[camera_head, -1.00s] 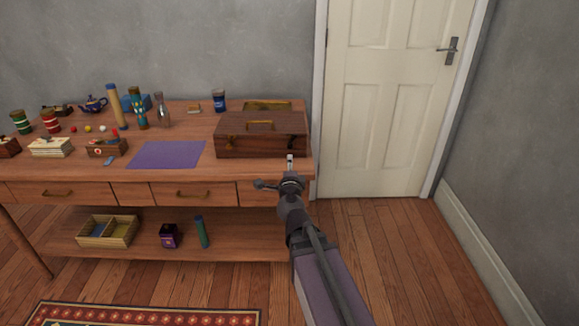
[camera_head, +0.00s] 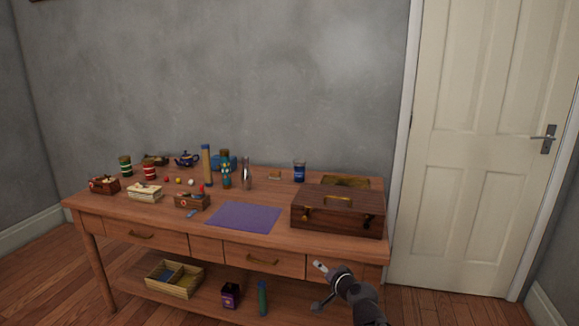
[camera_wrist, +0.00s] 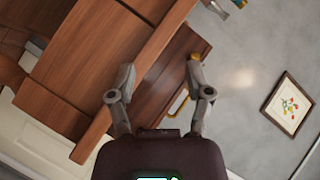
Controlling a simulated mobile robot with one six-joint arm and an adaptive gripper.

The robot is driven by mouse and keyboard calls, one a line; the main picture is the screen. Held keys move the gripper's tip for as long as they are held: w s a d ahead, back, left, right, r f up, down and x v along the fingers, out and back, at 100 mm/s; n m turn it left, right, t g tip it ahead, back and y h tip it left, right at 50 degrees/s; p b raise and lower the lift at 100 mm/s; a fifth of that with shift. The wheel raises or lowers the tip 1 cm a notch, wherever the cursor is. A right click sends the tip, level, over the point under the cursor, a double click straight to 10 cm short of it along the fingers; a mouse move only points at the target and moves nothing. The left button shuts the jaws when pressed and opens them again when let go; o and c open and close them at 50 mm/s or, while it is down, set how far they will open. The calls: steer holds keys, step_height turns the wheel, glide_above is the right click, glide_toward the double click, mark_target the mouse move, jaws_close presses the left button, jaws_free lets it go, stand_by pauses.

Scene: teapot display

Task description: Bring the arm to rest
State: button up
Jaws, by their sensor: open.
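My gripper (camera_head: 318,287) is in front of the right end of the wooden table (camera_head: 160,214), low in the head view, near the drawer fronts. Its fingers are spread and nothing is between them. In the wrist view my gripper (camera_wrist: 161,66) is also open and empty, with the table edge and the brown wooden case (camera_wrist: 172,75) beyond the fingers. The picture there is strongly tilted. The wooden case (camera_head: 338,212) with a brass handle stands shut at the table's right end, apart from my gripper.
A purple mat (camera_head: 244,217) lies left of the case. A blue glass (camera_head: 299,172), tall bottles, a dark blue teapot (camera_head: 187,158) and small boxes stand behind and left. The lower shelf holds a divided box (camera_head: 175,279). A white door (camera_head: 480,150) is at right.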

steer(key=s+d+f+n+g+h, duration=0.3)
steer(key=s+f+g, duration=0.35)
steer(key=s, duration=0.25)
steer(key=s+d+f+n+g+h, duration=0.3)
steer(key=s+d+f+g, duration=0.15)
steer(key=s+g, duration=0.3)
step_height(320, 180, up, 27)
steer(key=p, duration=2.9)
steer(key=shift+s+a+r+t, duration=0.2)
steer(key=shift+s+a+t, duration=0.1)
steer(key=shift+s+t, duration=0.1)
